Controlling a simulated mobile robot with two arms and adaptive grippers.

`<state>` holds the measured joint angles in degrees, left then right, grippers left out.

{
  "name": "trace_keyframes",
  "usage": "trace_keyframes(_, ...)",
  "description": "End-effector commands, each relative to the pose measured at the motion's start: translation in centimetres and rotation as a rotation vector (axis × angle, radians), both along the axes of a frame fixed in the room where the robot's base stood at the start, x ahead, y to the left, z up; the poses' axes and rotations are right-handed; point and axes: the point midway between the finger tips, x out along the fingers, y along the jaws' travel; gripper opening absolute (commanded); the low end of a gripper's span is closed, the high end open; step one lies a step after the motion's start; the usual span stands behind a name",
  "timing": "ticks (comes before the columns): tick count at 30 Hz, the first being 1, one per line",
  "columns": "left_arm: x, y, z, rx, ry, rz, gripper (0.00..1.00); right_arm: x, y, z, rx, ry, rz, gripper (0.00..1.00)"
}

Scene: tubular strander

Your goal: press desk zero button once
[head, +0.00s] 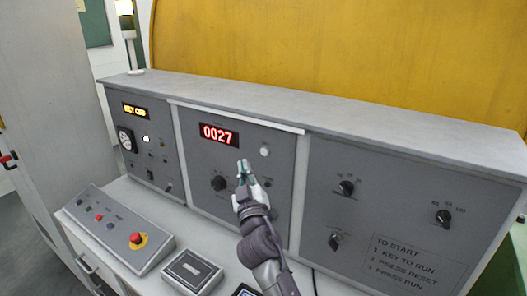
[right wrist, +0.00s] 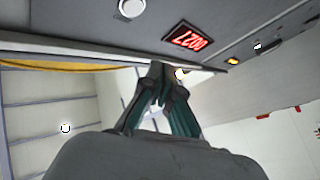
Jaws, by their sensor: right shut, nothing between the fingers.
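The desk's middle panel (head: 283,160) carries a red display (head: 219,135) reading 0027. A pale round button (head: 264,151) sits right of the display; its label is too small to read, so I cannot tell if it is the zero button. My right gripper (head: 243,167) is shut and empty in front of this panel, below the display and left of the pale button. It hides part of the panel. In the right wrist view the shut fingers (right wrist: 160,78) appear apart from the display (right wrist: 187,40) and the pale button (right wrist: 131,8). My left gripper is not in view.
A black knob (head: 218,183) is left of my right gripper. The right panel (head: 390,215) has several knobs. A sloped box (head: 115,226) with a red mushroom button (head: 136,238) and a small grey box (head: 190,270) stand on the lower ledge. The desk top (head: 330,118) is mostly clear.

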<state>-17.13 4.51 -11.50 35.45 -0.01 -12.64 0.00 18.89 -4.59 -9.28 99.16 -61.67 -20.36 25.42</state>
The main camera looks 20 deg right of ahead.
Motion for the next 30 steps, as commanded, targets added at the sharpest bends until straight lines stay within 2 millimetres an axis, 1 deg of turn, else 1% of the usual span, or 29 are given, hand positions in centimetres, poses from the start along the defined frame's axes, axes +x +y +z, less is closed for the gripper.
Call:
trace_keyframes(1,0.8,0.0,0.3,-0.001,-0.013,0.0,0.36,0.5,-0.7,0.1,-0.003,0.001,-0.002,0.0)
trace_keyframes(4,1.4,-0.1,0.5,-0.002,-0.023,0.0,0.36,1.4,-1.8,0.1,-0.003,0.0,0.0,0.0)
trace_keyframes(7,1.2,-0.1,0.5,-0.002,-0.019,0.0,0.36,2.2,-2.9,0.0,-0.002,0.0,-0.001,0.0)
trace_keyframes(13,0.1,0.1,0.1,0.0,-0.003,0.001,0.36,3.3,-4.2,0.0,-0.001,-0.001,0.0,0.0)
trace_keyframes(18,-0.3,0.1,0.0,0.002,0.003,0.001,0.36,3.6,-4.7,0.0,0.0,0.001,0.0,0.0)
trace_keyframes(30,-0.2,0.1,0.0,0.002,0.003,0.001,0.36,3.6,-4.7,0.0,0.0,0.001,0.0,0.0)
